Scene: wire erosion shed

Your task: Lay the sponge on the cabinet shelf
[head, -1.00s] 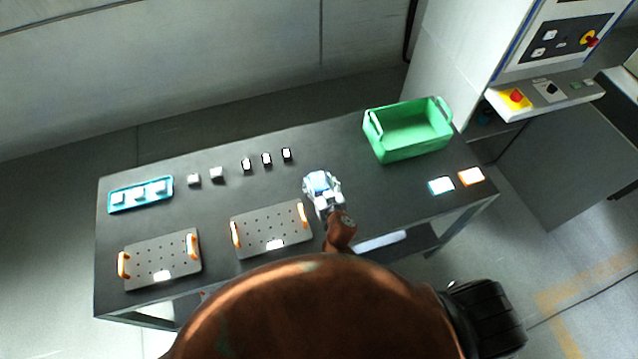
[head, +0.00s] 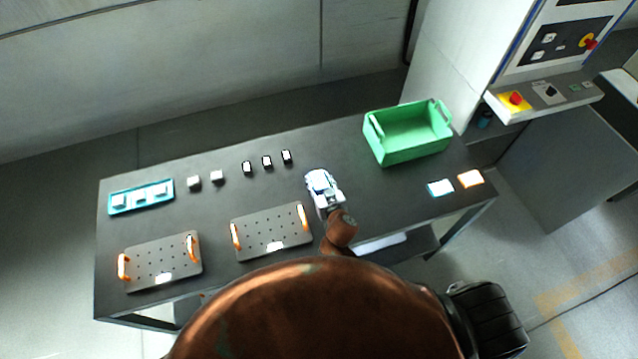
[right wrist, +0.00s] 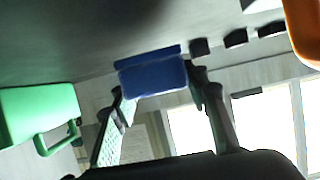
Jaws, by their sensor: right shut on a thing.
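A blue block that looks like the sponge (right wrist: 152,75) is held between the fingers of my right gripper (right wrist: 155,105) in the right wrist view. In the head view my right gripper (head: 322,186) is over the dark table, just right of the right perforated plate. It largely hides what it holds there, with only pale blue and white showing. The gap between block and tabletop cannot be told. No cabinet shelf can be made out with certainty. My left gripper is not in view.
The dark table (head: 350,150) carries a green crate (head: 408,154), two perforated plates (head: 272,228) with orange handles, a teal tray (head: 113,203), several small blocks, and a cyan (head: 440,188) and an orange (head: 470,178) flat piece. A white machine cabinet (head: 440,65) stands behind at right.

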